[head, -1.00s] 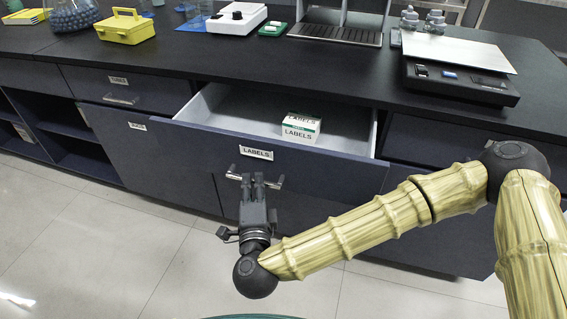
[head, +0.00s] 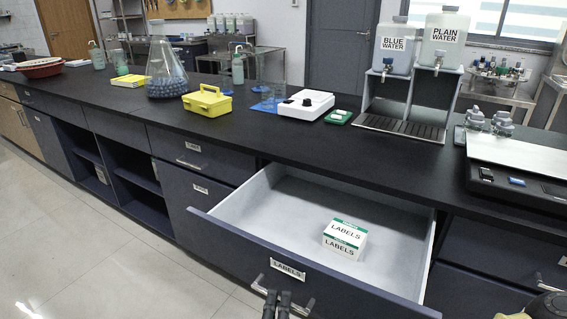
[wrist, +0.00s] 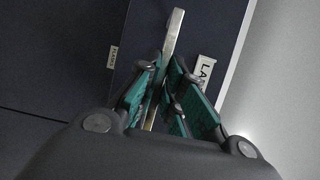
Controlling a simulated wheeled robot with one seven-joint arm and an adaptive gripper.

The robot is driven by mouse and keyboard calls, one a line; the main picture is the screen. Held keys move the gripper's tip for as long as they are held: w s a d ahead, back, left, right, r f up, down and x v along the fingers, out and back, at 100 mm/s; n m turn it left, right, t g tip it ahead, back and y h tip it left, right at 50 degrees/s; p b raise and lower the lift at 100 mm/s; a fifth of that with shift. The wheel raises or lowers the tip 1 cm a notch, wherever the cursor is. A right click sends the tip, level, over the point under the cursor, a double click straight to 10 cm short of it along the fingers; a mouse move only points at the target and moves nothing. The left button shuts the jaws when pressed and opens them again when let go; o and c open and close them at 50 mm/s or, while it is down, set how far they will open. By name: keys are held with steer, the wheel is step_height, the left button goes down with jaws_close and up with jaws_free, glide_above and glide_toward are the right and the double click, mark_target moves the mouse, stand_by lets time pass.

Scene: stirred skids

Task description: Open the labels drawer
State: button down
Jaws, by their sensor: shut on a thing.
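The labels drawer (head: 300,262) is pulled well out of the dark counter, with its light grey inside showing. A white and green box marked LABELS (head: 344,239) sits inside it. The drawer front carries a LABELS tag (head: 288,270) and a metal bar handle (head: 262,287). My gripper (head: 277,298) is at the bottom edge of the head view, at the middle of this handle. In the wrist view, the green-padded fingers of my gripper (wrist: 172,95) are closed around the handle bar (wrist: 173,35). The rest of my arm is mostly out of the head view.
The black countertop (head: 240,132) holds a yellow box (head: 208,104), a flask of blue balls (head: 166,75), a white device (head: 304,106) and two water containers. A balance (head: 515,165) stands at the right. The floor (head: 90,250) at the left is clear.

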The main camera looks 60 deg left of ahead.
steer(key=c, duration=1.5)
jaws_free()
steer(key=shift+c, duration=0.2)
steer(key=shift+r, duration=0.1)
